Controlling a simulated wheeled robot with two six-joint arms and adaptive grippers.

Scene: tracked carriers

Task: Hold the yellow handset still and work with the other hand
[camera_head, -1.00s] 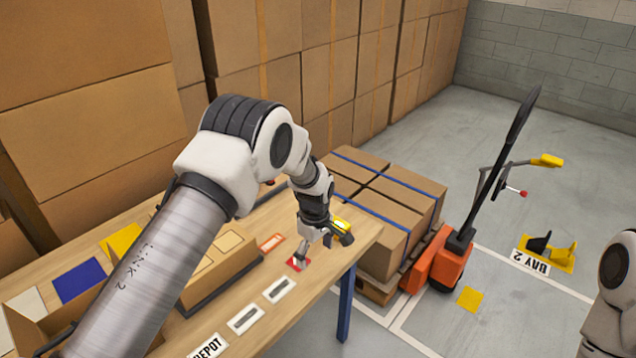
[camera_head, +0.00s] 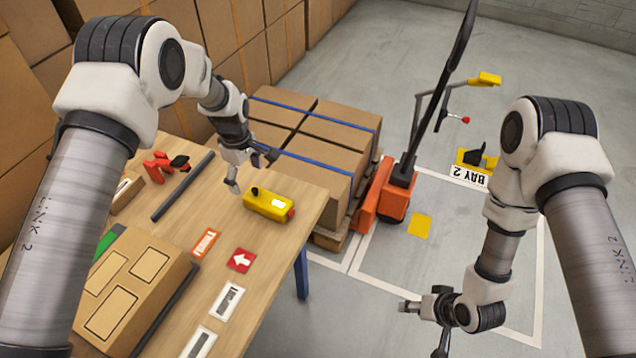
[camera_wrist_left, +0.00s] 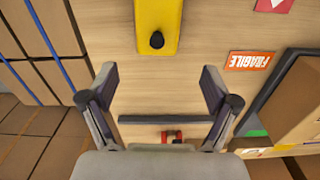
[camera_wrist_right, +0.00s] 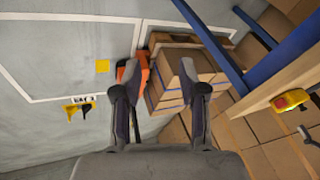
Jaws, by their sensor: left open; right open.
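The yellow handset (camera_head: 268,205) lies on the wooden table (camera_head: 225,210) near its right edge, with a black knob on top and a red end. My left gripper (camera_head: 253,172) is open and empty just behind it, apart from it. In the left wrist view the handset (camera_wrist_left: 157,20) lies beyond the open fingers (camera_wrist_left: 160,75), partly out of frame. My right gripper (camera_head: 422,330) is open and empty, off the table to the right, over the floor. The right wrist view shows its spread fingers (camera_wrist_right: 160,75) and, far right, the handset (camera_wrist_right: 291,99).
A pallet of strapped cartons (camera_head: 315,140) stands beside the table, with an orange pallet truck (camera_head: 385,195) and its tall dark handle. A cardboard box (camera_head: 128,290), a dark bar (camera_head: 184,186) and red-black item (camera_head: 166,166) lie on the table.

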